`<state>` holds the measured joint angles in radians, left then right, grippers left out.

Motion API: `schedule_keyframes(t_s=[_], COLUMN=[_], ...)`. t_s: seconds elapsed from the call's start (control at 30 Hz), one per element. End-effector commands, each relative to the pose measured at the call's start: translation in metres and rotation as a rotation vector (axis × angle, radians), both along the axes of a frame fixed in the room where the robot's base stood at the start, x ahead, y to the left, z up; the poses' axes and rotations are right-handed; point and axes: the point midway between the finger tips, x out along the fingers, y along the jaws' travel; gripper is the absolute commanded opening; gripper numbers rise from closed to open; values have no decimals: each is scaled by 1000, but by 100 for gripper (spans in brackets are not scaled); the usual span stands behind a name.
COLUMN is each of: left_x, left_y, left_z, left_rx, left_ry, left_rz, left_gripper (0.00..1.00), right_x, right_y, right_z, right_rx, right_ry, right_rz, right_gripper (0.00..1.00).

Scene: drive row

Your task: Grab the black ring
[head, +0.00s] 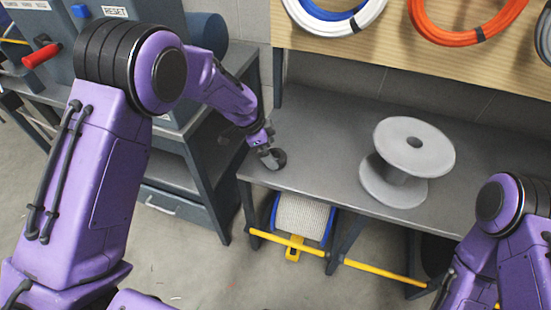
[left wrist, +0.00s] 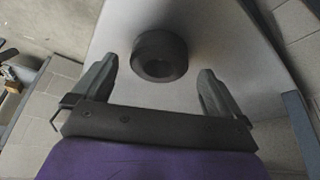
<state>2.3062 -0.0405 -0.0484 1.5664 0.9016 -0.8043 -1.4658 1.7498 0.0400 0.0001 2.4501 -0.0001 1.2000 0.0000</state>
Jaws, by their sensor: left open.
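The black ring (left wrist: 159,55) is a thick dark ring with a round hole, on the grey bench top. In the left wrist view it sits just ahead of and between the two fingertips of my left gripper (left wrist: 158,75), with clear space to either side. In the head view the left gripper (head: 268,157) is low at the bench's left front corner, and the dark ring (head: 280,158) shows partly behind its fingers. The left gripper is open and empty. The right arm is at the lower right of the head view; its gripper is out of view.
A large grey spool (head: 428,148) stands on the bench (head: 325,145) right of the ring. Coiled cables, one orange (head: 466,38), hang on the wooden board behind. A machine with a red handle (head: 42,55) stands at left. A white cable reel (head: 300,218) sits below the bench.

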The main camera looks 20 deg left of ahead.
Motion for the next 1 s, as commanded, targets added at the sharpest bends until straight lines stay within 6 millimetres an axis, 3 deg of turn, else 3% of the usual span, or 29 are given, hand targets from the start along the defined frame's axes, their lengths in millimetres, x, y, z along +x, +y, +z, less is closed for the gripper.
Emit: schedule_keyframes(t_s=[0.13, 0.37, 0.53, 0.57, 0.87, 1.0], left_x=[3, 4, 4, 4, 4, 5], left_y=[-9, -10, -11, -11, -11, -11], left_z=[-21, -23, -23, -23, -20, -6], left_rx=[1, 1, 1, 0, 0, -2], left_ry=[2, 1, 1, 1, 0, -4], left_rz=[-2, -2, -2, -3, -2, -1], left_gripper=[100, 100, 48, 42, 42, 42], right_x=[0, 0, 0, 0, 0, 0], right_y=[0, 0, 0, 0, 0, 0], right_z=[-1, -1, -1, -1, -1, -1], right_rx=[0, 0, 0, 0, 0, 0], right_ry=[0, 0, 0, 0, 0, 0], right_rz=[0, 0, 0, 0, 0, 0], right_gripper=[43, 43, 43, 43, 43, 43])
